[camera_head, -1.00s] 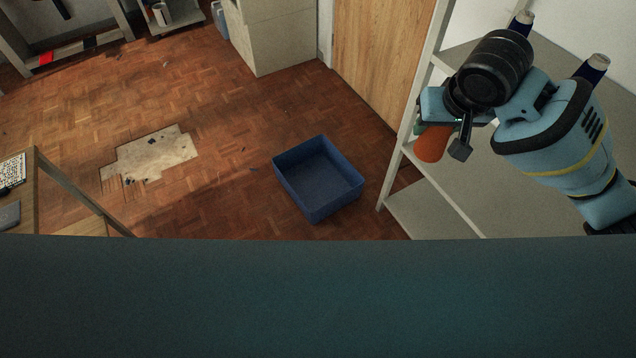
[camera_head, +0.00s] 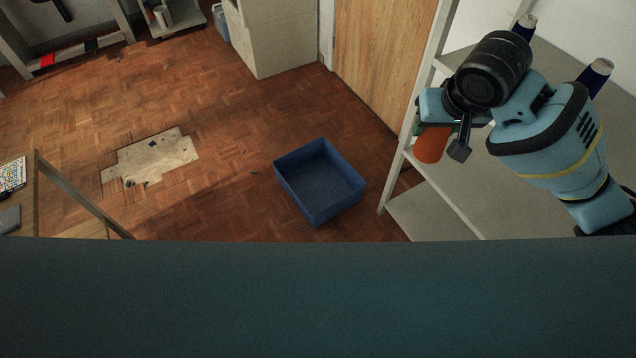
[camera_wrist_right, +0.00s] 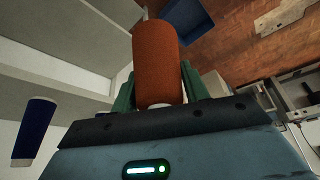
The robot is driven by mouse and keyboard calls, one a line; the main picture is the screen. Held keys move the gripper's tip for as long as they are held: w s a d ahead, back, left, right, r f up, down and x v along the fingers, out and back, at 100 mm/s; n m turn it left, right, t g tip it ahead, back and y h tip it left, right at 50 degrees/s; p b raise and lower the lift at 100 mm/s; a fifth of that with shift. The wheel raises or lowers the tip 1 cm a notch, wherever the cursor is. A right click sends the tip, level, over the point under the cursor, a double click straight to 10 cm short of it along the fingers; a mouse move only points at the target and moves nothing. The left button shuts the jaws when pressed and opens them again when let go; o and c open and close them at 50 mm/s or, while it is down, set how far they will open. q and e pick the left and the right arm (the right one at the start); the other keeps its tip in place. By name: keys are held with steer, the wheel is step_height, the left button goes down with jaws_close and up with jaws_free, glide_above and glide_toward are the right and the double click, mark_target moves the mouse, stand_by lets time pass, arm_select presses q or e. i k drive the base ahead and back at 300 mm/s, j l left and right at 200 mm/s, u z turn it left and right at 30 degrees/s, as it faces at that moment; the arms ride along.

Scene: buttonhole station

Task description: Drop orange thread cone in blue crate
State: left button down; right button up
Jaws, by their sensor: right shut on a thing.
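The orange thread cone (camera_head: 431,146) is in my right gripper (camera_head: 445,128), at the shelf unit's left edge in the head view. In the right wrist view the cone (camera_wrist_right: 158,62) stands between the two green fingers of the gripper (camera_wrist_right: 158,92), which is shut on it. The blue crate (camera_head: 320,182) sits on the floor, open at the top, and looks empty. It is below and to the left of the held cone in the head view. Part of the crate (camera_wrist_right: 188,20) shows behind the cone in the right wrist view. My left gripper is not in view.
The grey shelf unit (camera_head: 470,185) stands at the right, close to my right arm. Dark blue cones (camera_head: 594,76) stand on it. A wooden table (camera_head: 75,200) is at the left. The parquet floor (camera_head: 225,130) around the crate is clear.

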mark_target(307, 185)
steer(key=i+j+u, duration=0.15)
steer(key=i, duration=0.65)
steer(key=i+j+u, duration=0.2)
steer(key=i, duration=0.6)
